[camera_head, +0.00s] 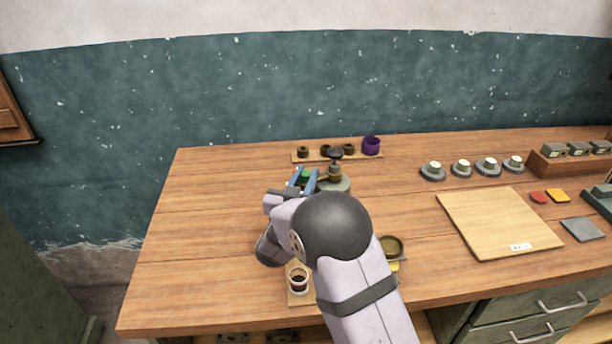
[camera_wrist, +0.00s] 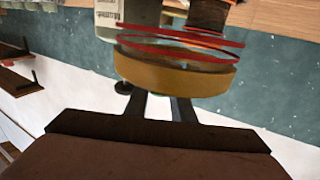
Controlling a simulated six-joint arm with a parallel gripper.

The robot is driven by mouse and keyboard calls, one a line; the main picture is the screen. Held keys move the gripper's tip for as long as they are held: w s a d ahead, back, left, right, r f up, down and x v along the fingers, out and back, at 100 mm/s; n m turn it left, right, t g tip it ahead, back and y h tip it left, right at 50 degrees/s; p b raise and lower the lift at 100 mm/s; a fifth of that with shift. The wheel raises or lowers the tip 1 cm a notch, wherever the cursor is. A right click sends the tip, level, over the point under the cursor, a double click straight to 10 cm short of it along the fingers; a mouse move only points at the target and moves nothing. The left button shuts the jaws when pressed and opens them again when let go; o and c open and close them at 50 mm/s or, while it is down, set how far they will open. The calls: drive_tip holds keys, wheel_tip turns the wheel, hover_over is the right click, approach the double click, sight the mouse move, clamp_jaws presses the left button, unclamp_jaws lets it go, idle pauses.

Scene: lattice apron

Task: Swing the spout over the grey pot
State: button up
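My gripper (camera_head: 303,177) has its two blue fingers apart, just left of a grey-green round vessel with a brassy neck and dark top (camera_head: 335,172). A small green part (camera_head: 306,176) shows between or behind the fingers. In the wrist view a tan round body (camera_wrist: 175,75) with red rings is close in front and hides the fingertips; I see no thing clearly clamped. I cannot tell for certain which part is the spout, nor which vessel is the grey pot. My arm covers much of this area.
A rack (camera_head: 365,155) with small brown cups and a purple cup (camera_head: 371,145) is behind. A dark-filled cup (camera_head: 298,280) and an olive bowl (camera_head: 391,246) stand near my arm. A pale board (camera_head: 497,222) lies right. The left table area is clear.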

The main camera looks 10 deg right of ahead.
clamp_jaws()
drive_tip(key=shift+s, duration=0.1)
drive_tip(key=shift+s+d+n+t+y+b, duration=0.15)
drive_tip(key=shift+s+d+n+y+b, duration=0.5)
drive_tip(key=shift+n+y+b, duration=0.9)
drive_tip(key=shift+s+d+n+t+y+b, duration=0.1)
drive_tip(key=shift+s+d+n+y+b, duration=0.7)
drive_tip(key=shift+y, duration=1.4)
drive_tip(key=shift+s+d+n+t+y+b, duration=0.15)
drive_tip(key=shift+s+d+n+y+b, duration=0.35)
drive_tip(key=shift+n+y+b, duration=1.15)
drive_tip(key=shift+s+r+y, duration=0.1)
drive_tip(key=shift+y, duration=0.4)
drive_tip(key=o, duration=0.7)
unclamp_jaws()
drive_tip(key=shift+o, duration=0.2)
